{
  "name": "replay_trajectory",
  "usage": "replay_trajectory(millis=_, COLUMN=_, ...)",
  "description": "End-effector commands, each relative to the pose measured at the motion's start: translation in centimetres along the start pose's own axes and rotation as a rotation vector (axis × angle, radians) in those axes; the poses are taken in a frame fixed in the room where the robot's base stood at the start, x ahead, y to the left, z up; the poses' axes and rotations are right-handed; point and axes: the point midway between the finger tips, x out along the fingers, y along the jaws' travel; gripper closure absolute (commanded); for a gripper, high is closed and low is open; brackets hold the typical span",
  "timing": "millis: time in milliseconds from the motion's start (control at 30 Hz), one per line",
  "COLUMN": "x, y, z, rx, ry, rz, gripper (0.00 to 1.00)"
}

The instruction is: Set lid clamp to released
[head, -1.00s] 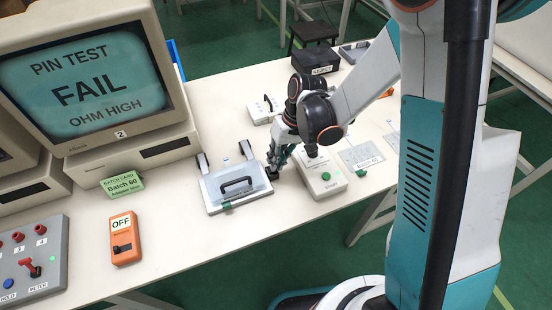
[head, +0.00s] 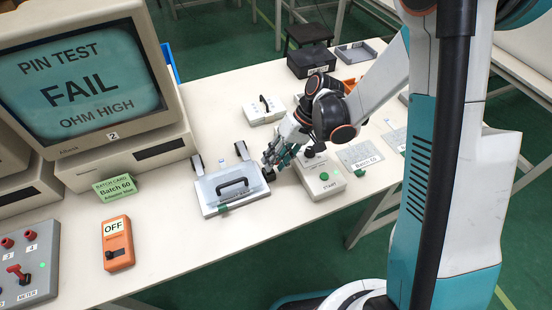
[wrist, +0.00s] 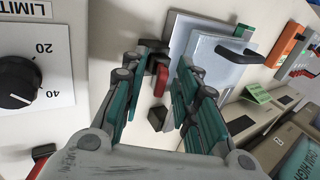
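The test fixture (head: 208,204) stands on the bench, with a clear flat lid and black handle (head: 233,185) on it. The lid (wrist: 215,62) and handle also show in the wrist view. My gripper (head: 270,158) is at the fixture's right side, between it and the start box. In the wrist view my gripper (wrist: 158,80) is open, its fingers on either side of a small red-and-black part (wrist: 161,80), which looks like the clamp lever. A dark block (wrist: 158,118) lies between the fingers too. I cannot tell whether the fingers touch the lever. The clamp's setting is unclear.
The start box (head: 322,184) with a green button stands close right of my gripper. A limit dial (wrist: 20,82) shows at left in the wrist view. An orange meter marked OFF (head: 118,250) and a monitor reading FAIL (head: 80,85) are to the left. Bare bench lies in front.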

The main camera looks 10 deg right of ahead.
Motion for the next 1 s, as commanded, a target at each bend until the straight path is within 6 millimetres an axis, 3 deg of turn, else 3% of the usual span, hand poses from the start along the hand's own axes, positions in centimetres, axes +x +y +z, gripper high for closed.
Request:
replay_trajectory(millis=267, x=-1.4, y=0.0, z=0.0, rx=0.001, ry=0.0, rz=0.0, gripper=0.72)
replay_trajectory(millis=700, x=-9.8, y=0.1, z=0.0, rx=0.002, ry=0.001, rz=0.0, gripper=0.72)
replay_trajectory(millis=1000, x=-12.0, y=0.0, z=0.0, rx=0.0, ry=0.0, rz=0.0, gripper=0.72)
